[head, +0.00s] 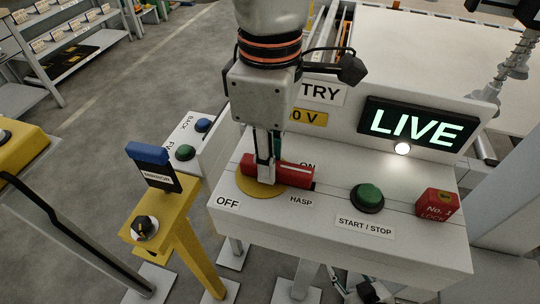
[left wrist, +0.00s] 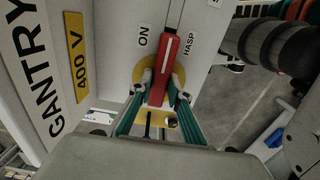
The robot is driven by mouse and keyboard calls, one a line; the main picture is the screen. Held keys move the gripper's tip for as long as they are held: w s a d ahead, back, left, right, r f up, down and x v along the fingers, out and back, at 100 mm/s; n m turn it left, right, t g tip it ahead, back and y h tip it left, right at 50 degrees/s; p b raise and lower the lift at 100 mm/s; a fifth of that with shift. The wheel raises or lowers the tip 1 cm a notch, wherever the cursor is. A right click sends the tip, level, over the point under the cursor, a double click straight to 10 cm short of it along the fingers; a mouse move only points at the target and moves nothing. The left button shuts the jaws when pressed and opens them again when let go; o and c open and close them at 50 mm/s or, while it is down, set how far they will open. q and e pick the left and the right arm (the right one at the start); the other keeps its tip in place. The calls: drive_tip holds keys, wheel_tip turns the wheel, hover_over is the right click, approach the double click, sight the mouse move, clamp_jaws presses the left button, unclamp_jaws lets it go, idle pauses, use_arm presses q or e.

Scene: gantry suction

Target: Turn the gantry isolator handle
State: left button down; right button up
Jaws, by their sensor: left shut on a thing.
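The isolator handle is a red bar (head: 296,174) on a round yellow plate (head: 246,186) on the sloped white console. It lies roughly sideways, its free end pointing right between the ON and HASP labels, away from OFF. My left gripper (head: 266,172) comes down from above and is shut on the handle near the yellow plate. In the left wrist view the gripper (left wrist: 160,100) has its fingers on both sides of the red handle (left wrist: 161,70). A dark and pale part at the bottom edge of the head view may be my right gripper (head: 368,292); its jaws are unclear.
On the console stand a green START/STOP button (head: 369,195) and a red lock block (head: 437,204). The LIVE sign (head: 418,126) is lit, with a bright lamp below it. A yellow post (head: 178,228) with a blue-topped holder stands left. Shelves (head: 75,55) are further back.

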idle(0.4)
use_arm(q)
drive_tip(key=c, duration=1.9)
unclamp_jaws()
wheel_tip(320, 180, up, 12)
